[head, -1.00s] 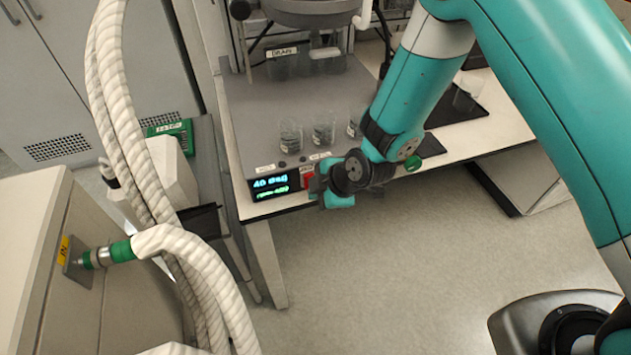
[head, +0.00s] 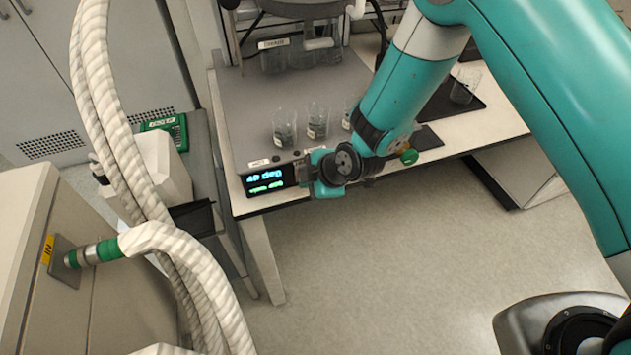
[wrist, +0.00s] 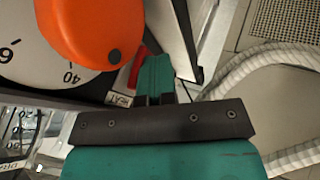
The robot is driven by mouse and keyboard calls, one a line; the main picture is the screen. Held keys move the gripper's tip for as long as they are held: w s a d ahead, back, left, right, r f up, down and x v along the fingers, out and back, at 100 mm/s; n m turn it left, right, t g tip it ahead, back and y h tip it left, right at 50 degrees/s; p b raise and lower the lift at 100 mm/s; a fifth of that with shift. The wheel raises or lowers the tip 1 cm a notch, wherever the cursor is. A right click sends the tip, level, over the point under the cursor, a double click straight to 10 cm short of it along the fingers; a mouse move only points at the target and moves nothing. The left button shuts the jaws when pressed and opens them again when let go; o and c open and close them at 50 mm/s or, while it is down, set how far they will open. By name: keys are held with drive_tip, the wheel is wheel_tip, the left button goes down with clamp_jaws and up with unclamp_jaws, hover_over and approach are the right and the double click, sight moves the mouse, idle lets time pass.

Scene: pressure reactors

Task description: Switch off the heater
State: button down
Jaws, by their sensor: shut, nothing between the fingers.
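The heater's control panel (head: 268,180) is on the front edge of the bench, with a lit display reading about 40 deg in blue and a green line below. My gripper (head: 316,182) is right at the panel's right end and hides what is there. In the wrist view my gripper (wrist: 155,72) is shut and empty, its teal fingers close beside a red switch (wrist: 138,66). I cannot tell whether they touch. A large orange knob (wrist: 88,28) on a white numbered dial (wrist: 28,62) is to the left of the fingers.
Several glass beakers (head: 285,128) stand on the bench behind the panel. Thick white hoses (head: 110,115) run down the left, one joining a grey cabinet (head: 30,260) by a green fitting. The floor (head: 370,250) in front of the bench is clear.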

drive_tip(key=shift+w+d+r+p, duration=0.1)
drive_tip(key=shift+r+p, duration=0.3)
drive_tip(key=shift+r, duration=0.5)
drive_tip(key=s+f+b+v, duration=0.1)
drive_tip(key=s+b+v, duration=0.1)
drive_tip(key=v, duration=1)
drive_tip(key=shift+s, duration=0.35)
drive_tip(key=shift+d, duration=0.1)
